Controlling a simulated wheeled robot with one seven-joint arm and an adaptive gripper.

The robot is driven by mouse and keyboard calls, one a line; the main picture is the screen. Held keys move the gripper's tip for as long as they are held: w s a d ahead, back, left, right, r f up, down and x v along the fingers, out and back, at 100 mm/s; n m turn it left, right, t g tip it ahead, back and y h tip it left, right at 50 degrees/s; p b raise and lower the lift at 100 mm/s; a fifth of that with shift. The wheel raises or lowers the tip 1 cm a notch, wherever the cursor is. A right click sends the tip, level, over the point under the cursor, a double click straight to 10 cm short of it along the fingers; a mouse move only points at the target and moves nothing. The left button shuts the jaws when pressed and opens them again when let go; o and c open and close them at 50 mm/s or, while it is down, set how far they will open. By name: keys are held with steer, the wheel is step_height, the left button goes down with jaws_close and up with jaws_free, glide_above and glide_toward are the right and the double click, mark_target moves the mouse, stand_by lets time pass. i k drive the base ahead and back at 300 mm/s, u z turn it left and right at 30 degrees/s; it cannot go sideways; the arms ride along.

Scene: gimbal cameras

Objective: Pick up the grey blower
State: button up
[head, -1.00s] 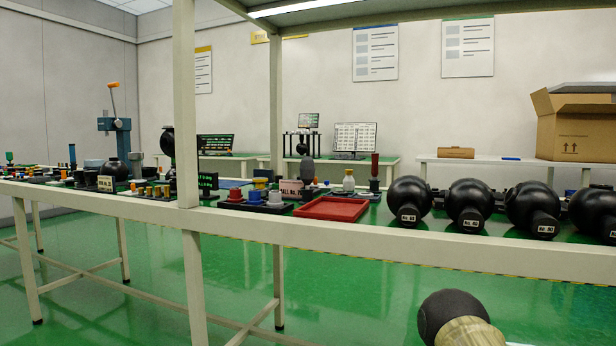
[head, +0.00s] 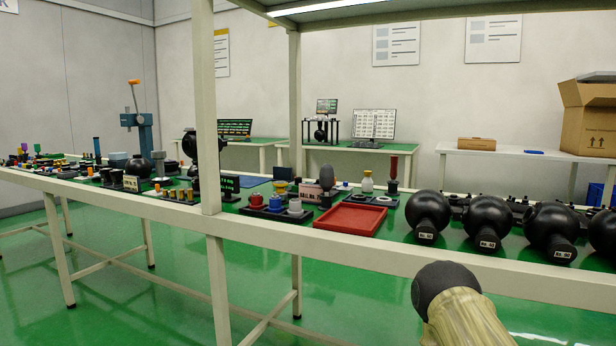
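A dark grey, egg-shaped bulb (head: 327,177), which looks like the grey blower, stands upright among small parts on the long green-topped bench (head: 400,250). It is behind and to the left of a shallow red tray (head: 350,218). Its lower part is partly hidden by a small pinkish sign and nearby parts. My gripper's fingers are not in view, so whether it is open or shut does not show.
Several black spheres with number labels (head: 428,213) stand right of the tray. A bench post (head: 205,110) rises left of the bulb, with a shelf above. Black stands with coloured knobs (head: 275,207) sit in front of the bulb. Open green floor (head: 150,310) lies below.

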mark_target(326, 175)
steer(key=u, duration=1.8)
steer(key=i, duration=1.45)
steer(key=z, duration=1.95)
